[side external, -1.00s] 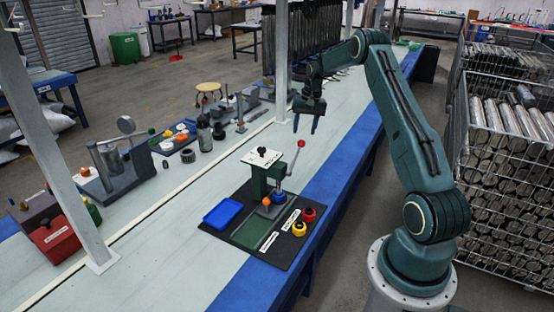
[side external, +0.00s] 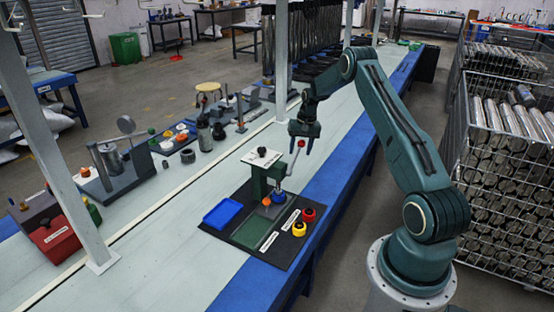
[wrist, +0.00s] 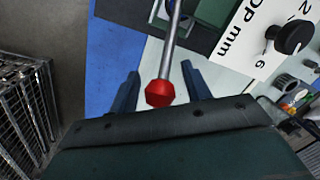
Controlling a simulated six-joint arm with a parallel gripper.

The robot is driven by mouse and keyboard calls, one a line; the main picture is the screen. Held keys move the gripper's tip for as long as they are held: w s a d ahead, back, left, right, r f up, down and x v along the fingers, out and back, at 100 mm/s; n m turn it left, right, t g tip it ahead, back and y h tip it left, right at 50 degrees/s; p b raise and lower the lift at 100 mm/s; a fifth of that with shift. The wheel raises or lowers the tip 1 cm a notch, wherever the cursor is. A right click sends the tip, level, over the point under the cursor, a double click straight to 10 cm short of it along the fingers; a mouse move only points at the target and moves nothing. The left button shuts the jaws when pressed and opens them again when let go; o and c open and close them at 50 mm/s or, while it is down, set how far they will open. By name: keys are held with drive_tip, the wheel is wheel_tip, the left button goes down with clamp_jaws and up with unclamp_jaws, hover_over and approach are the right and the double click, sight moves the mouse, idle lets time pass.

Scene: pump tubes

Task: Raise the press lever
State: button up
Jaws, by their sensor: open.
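The press (side external: 258,183) is a green stand with a white plate on top, on a black board. Its lever (side external: 294,166) is a thin grey rod tilted up to the right, ending in a red knob (side external: 301,143). My gripper (side external: 302,151) is open and points down at the knob. In the wrist view the red knob (wrist: 160,93) appears between the two blue fingers of my gripper (wrist: 160,70), with a gap on both sides. The lever rod (wrist: 173,45) runs away from the knob toward the press. I cannot tell the exact depth between knob and fingers.
The black board (side external: 212,229) also carries a blue tray (side external: 222,213), a yellow button (side external: 299,229) and a red button (side external: 308,214). A white post (side external: 62,130) rises at the left. A wire cage of metal tubes (side external: 500,170) stands at right, off the bench.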

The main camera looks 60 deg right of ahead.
clamp_jaws()
drive_tip(key=shift+a+r, duration=0.15)
drive_tip(key=shift+r, duration=0.1)
drive_tip(key=shift+a+r+h, duration=0.5)
drive_tip(key=shift+r+h, duration=0.15)
drive_tip(key=shift+h, duration=0.25)
drive_tip(key=a+r+h, duration=0.1)
drive_tip(key=a+h, duration=0.1)
drive_tip(key=shift+r+h, duration=0.35)
drive_tip(key=shift+h, duration=0.05)
drive_tip(key=a+h, duration=0.1)
drive_tip(key=a+r+h, duration=0.1)
drive_tip(key=a+h, duration=0.1)
drive_tip(key=shift+r+n, duration=0.2)
drive_tip(key=shift+n, duration=0.1)
drive_tip(key=shift+a+r+h, duration=0.15)
drive_tip(key=shift+a+h, duration=0.6)
drive_tip(key=shift+h, duration=0.2)
drive_tip(key=shift+a+r+h, duration=0.1)
drive_tip(key=shift+a+h, duration=0.65)
drive_tip(key=shift+h, duration=0.2)
